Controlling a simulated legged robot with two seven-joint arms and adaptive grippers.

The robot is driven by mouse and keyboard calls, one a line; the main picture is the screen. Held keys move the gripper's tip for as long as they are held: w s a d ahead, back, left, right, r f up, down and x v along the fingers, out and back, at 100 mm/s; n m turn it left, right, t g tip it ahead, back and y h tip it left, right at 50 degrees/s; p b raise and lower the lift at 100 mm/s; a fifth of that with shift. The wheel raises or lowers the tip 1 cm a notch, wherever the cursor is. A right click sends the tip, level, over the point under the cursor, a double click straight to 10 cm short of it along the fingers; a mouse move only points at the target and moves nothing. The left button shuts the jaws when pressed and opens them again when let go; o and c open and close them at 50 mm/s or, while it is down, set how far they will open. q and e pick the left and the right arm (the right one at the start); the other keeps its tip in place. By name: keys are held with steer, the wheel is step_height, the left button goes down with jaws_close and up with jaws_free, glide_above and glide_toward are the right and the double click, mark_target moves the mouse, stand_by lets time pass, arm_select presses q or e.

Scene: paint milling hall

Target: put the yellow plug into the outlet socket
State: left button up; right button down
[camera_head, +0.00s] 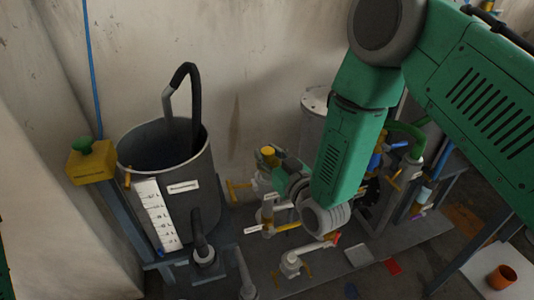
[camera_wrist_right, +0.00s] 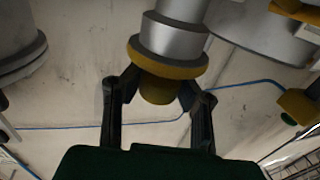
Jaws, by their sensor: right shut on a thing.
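The yellow plug (camera_wrist_right: 158,90) sits between the two fingers of my right gripper (camera_wrist_right: 157,105), which is shut on it. In the wrist view, a yellow flange (camera_wrist_right: 190,68) and a grey metal pipe end (camera_wrist_right: 172,38), seemingly the outlet socket, are directly above the plug in the picture. The plug appears in line with it; I cannot tell how far it is seated. In the head view, a yellow round top (camera_head: 268,153) shows on a fitting beside my right gripper (camera_head: 279,170), whose fingers are mostly hidden there. My left gripper is not in view.
A large grey tank (camera_head: 200,200) with a black hose (camera_head: 180,75) stands at the left. A yellow box with a green button (camera_head: 92,165) is beside it. Pale pipes and valves (camera_head: 290,262) crowd the bench. An orange cup (camera_head: 502,277) is on a white surface at lower right.

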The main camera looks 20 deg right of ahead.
mark_target(268, 162)
steer(key=shift+f, duration=0.15)
steer(key=shift+f+b, duration=0.95)
steer(key=shift+f, duration=0.3)
steer(key=c, duration=1.2)
jaws_free()
steer(key=shift+s+f, duration=0.1)
steer(key=shift+v, duration=5.9)
